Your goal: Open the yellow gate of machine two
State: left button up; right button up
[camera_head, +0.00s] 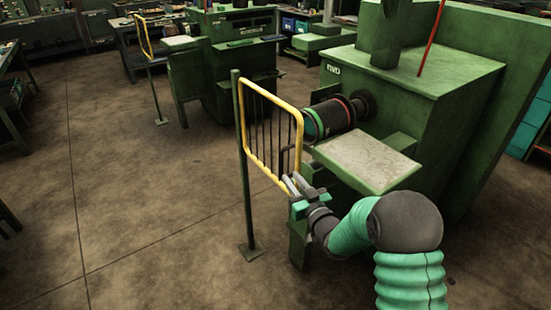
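The yellow gate (271,94) of the green machine (430,72) labelled "TWO" hangs from a dark green post (246,190). It has thin dark vertical bars and stands in front of the machine's dark roller with red and green bands (331,117). My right gripper (291,181) is at the gate's lower right corner, with its two grey fingers close to the yellow frame. A small gap seems to show between the fingers, but I cannot tell whether they touch or hold the frame. My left gripper is not in view.
A pale-topped ledge (367,162) of the machine juts out just right of my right gripper. The post's foot plate (250,251) is on the floor. Another green machine with a similar yellow gate (144,36) stands farther back. The brown floor (130,190) at left is clear.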

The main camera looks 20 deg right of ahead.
send_near(278, 160)
jog(key=w+a+r, duration=0.3)
jog(key=w+r, duration=0.1)
jog(key=r, duration=0.1)
jog(key=shift+w+a, duration=0.1)
jog(key=shift+a, duration=0.05)
jog(key=shift+c, duration=0.4)
grip_shut()
jog(key=shift+f, duration=0.1)
dwell(0.4)
